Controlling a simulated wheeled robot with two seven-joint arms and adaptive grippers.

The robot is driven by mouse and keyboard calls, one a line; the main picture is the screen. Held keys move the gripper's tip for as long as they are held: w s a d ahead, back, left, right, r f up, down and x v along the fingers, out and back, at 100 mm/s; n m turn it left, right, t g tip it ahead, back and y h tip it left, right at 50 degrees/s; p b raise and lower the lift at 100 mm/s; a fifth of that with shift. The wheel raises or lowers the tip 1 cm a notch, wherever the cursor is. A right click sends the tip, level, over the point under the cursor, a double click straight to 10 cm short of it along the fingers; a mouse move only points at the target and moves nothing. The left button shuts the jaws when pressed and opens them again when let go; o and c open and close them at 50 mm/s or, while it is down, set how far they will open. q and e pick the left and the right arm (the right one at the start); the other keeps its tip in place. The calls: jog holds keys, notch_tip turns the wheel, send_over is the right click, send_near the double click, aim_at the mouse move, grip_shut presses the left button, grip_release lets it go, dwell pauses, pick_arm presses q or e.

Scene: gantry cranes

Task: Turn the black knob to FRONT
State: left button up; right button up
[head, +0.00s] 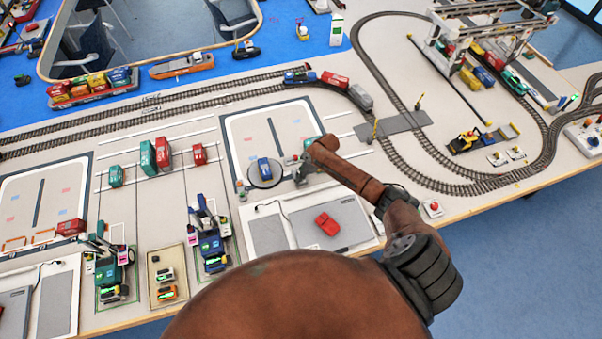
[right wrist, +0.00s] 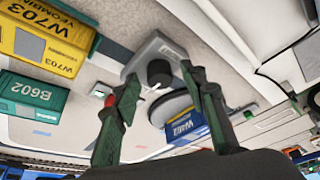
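The black knob (right wrist: 160,72) stands on a grey box in the right wrist view, with a pale pointer or mark beside it. Any lettering around it is not readable. My right gripper (right wrist: 159,82) is open, with one dark green finger on each side of the knob in the picture. I cannot tell whether either finger touches it. In the head view, my right gripper (head: 300,166) is beside the round plate (head: 279,180). The knob is too small or hidden to make out there. My left gripper is not in view.
A blue container (head: 264,168) sits on the round plate close to the gripper, and also shows in the right wrist view (right wrist: 187,127). A red object (head: 327,223) lies on a grey panel. Yellow (right wrist: 42,38) and green (right wrist: 32,95) containers are nearby. Tracks (head: 220,91) run behind.

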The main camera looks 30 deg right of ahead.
jog(key=shift+c, duration=0.3)
grip_shut()
